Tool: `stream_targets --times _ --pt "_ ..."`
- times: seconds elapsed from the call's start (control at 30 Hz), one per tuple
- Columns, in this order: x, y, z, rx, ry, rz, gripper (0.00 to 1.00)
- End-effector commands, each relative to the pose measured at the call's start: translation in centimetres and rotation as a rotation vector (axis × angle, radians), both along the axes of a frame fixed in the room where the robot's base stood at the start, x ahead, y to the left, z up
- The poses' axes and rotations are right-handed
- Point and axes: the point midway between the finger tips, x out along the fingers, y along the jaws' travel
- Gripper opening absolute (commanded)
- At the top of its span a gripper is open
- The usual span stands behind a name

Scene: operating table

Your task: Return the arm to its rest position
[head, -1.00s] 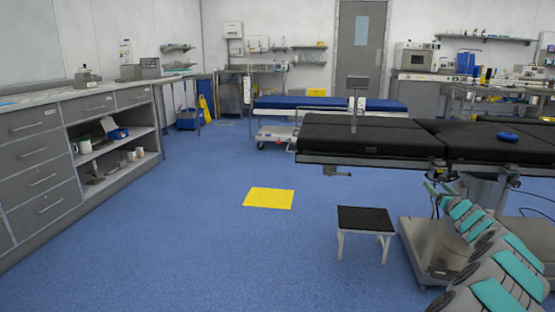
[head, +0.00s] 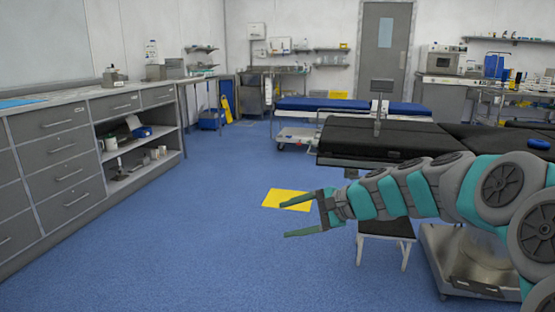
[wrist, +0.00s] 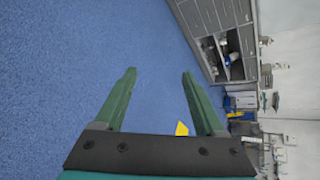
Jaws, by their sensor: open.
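My arm (head: 455,190) reaches in from the right edge of the head view, grey and teal, stretched out to the left in front of the operating table. My gripper (head: 298,219) is at its left end, open, with two green fingers apart and nothing between them. In the head view it appears over the blue floor, overlapping the yellow floor patch.
The black operating table (head: 375,138) lies behind my arm, with a blue ring-like object (head: 538,144) on top. A small black-topped stool (head: 388,228) is partly hidden below my arm. A grey cabinet (head: 60,175) lines the left wall. The blue floor (head: 200,240) between is clear.

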Motion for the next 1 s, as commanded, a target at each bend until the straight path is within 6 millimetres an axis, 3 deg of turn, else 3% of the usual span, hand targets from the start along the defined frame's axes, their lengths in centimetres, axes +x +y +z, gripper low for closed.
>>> stream_targets --times 0.1,0.27,0.37,0.6,0.8,1.0 --pt "-7.0 2.2 -2.4 -0.179 -0.028 0.181 0.72" --pt "-15.7 2.1 -6.3 -0.419 -0.048 0.41 0.72" --pt "-21.1 0.6 -8.8 -0.561 -0.044 0.55 0.72" --pt "-32.2 -6.0 -13.4 -0.861 0.012 0.841 0.72" --pt "-37.3 -10.5 -14.9 -0.993 0.068 0.977 0.72" --pt "-38.4 -11.5 -15.1 -1.021 0.082 1.007 0.72"
